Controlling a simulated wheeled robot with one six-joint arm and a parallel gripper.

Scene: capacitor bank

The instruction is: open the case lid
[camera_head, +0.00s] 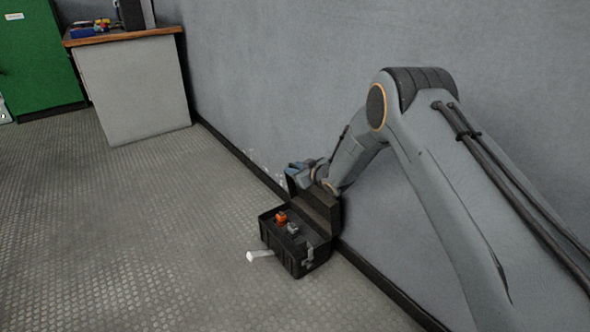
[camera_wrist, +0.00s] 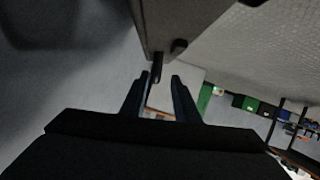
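The black case (camera_head: 283,257) sits on the floor close to the wall. Its lid (camera_head: 320,206) stands raised at the back, on the wall side, and the inside shows. My gripper (camera_head: 293,168) is at the top of the raised lid, partly hidden by my arm. In the wrist view my gripper (camera_wrist: 163,76) has its two fingers apart. A dark surface, apparently the lid (camera_wrist: 172,25), is just beyond them, and a small dark tab hangs near the left finger. I cannot tell whether it touches.
An orange item (camera_head: 281,217) and a grey item (camera_head: 293,229) are in the case. A white object (camera_head: 260,254) is at the case's left side. A workbench (camera_head: 133,88) and green cabinet (camera_head: 38,55) stand at the back left. The floor on the left is clear.

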